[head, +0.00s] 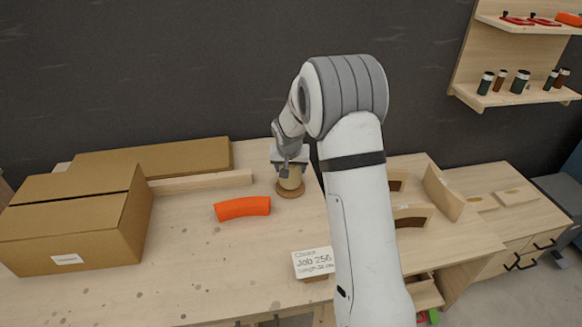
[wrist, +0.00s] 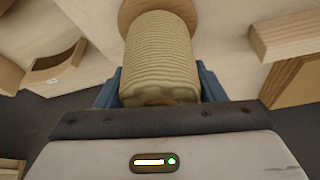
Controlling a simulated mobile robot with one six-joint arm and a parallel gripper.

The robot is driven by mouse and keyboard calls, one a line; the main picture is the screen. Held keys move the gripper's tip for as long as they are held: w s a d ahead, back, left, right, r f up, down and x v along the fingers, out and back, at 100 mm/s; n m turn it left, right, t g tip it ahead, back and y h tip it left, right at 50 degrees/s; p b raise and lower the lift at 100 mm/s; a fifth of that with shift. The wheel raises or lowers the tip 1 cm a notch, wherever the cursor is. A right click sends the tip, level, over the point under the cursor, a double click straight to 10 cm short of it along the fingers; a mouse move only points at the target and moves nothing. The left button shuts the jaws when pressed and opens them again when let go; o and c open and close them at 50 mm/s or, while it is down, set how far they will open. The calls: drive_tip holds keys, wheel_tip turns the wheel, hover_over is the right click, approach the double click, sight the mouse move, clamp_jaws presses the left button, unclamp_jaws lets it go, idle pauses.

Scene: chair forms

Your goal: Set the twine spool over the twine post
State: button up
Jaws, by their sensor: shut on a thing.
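The twine spool (head: 291,179) is a beige wound cylinder on the workbench, just below my gripper (head: 289,163). In the wrist view the spool (wrist: 160,55) stands between the blue-grey fingers, which are shut on it. A brown round disc (head: 290,191) shows at the spool's lower end, and also at its far end in the wrist view (wrist: 152,8). I cannot tell whether this disc is the spool's flange or the base of the twine post. No post shaft shows; it may be hidden by the spool.
An orange curved piece (head: 242,208) lies left of the spool. Cardboard boxes (head: 70,225) and a wooden strip (head: 200,181) lie farther left. A card (head: 313,262) stands in front. Curved wooden forms (head: 412,214) lie right of my arm.

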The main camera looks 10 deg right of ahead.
drive_tip(key=shift+f+b, duration=0.35)
drive_tip(key=shift+f, duration=0.15)
drive_tip(key=o, duration=1.1)
drive_tip(key=shift+o, duration=0.2)
drive_tip(key=shift+r, duration=0.15)
drive_tip(key=v, duration=0.7)
drive_tip(key=shift+s+r+b, duration=0.25)
drive_tip(key=shift+r+b, duration=0.05)
drive_tip(key=s+d+r+n, duration=0.1)
drive_tip(key=s+r, duration=0.3)
drive_tip(key=s, duration=0.3)
drive_tip(key=s+r, duration=0.3)
drive_tip(key=s, duration=0.5)
drive_tip(key=s+n+g+y, duration=0.1)
drive_tip(key=s+n, duration=0.1)
drive_tip(key=s, duration=1.8)
drive_tip(key=shift+r+g, duration=0.25)
drive_tip(key=shift+g, duration=0.05)
